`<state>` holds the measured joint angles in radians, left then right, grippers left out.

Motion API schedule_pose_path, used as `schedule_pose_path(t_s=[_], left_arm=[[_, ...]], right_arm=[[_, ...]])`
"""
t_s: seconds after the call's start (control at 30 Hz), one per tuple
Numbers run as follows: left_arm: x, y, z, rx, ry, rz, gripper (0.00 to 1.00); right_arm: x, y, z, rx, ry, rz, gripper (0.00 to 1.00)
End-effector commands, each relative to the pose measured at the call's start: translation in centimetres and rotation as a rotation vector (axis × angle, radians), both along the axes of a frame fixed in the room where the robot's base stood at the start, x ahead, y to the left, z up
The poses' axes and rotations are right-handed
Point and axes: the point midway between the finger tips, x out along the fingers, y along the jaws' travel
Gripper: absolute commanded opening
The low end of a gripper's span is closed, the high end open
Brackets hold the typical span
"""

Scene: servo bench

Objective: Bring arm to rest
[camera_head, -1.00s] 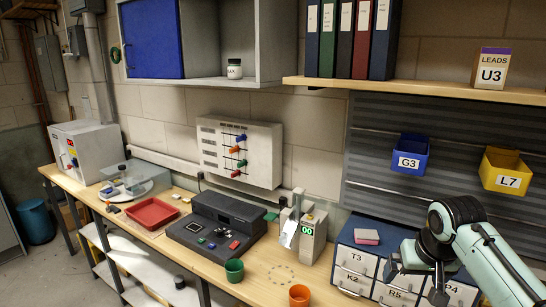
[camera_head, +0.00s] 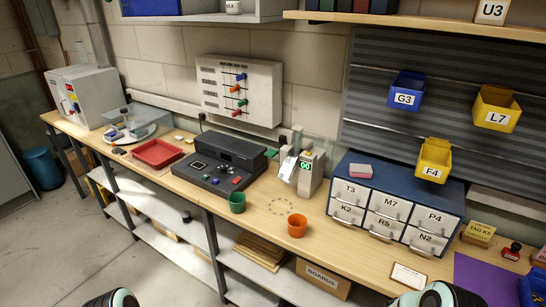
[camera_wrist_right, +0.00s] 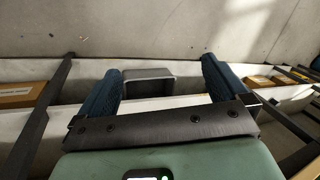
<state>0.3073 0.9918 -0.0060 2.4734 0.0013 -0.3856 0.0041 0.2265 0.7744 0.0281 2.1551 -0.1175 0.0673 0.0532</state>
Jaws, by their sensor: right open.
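My right gripper shows in the right wrist view (camera_wrist_right: 160,82), with its two blue-padded fingers spread wide apart and nothing held between them. It points toward the bench's lower shelf and the floor. In the head view only a pale green and black part of my right arm (camera_head: 432,296) shows at the bottom edge, in front of the bench. A similar part of my left arm (camera_head: 112,299) shows at the bottom left. The left gripper is out of view.
The wooden bench (camera_head: 340,246) carries a drawer cabinet (camera_head: 350,172), an orange cup (camera_head: 297,227), a green cup (camera_head: 237,203) and a red tray (camera_head: 157,153). A grey container (camera_wrist_right: 148,84) lies beyond the right fingers. Open floor (camera_head: 60,240) is at left.

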Motion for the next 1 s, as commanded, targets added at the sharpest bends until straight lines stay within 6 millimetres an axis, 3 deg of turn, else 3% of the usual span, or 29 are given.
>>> schedule_pose_path(t_s=[0.03,0.1,0.2,0.3,0.4,1.0], left_arm=[[0.1,0.0,0.0,0.000,-0.001,0.000,0.00],[0.1,0.0,0.0,0.000,-0.001,0.000,0.00],[0.1,0.0,0.0,0.000,-0.001,0.000,0.00],[0.1,0.0,0.0,0.000,-0.001,0.000,0.00],[0.1,0.0,0.0,0.000,-0.001,0.000,0.00],[0.1,0.0,0.0,0.000,-0.001,0.000,0.00]], right_arm=[[-3.5,0.8,-2.0,0.013,0.044,-0.025,1.00],[-7.2,1.4,-3.8,0.018,0.078,-0.062,1.00],[-11.3,2.0,-5.1,0.015,0.114,-0.100,1.00],[-13.7,2.2,-5.6,0.008,0.134,-0.123,1.00],[-14.6,2.3,-5.7,0.003,0.138,-0.133,1.00],[-14.6,2.3,-5.7,0.003,0.138,-0.133,1.00]])
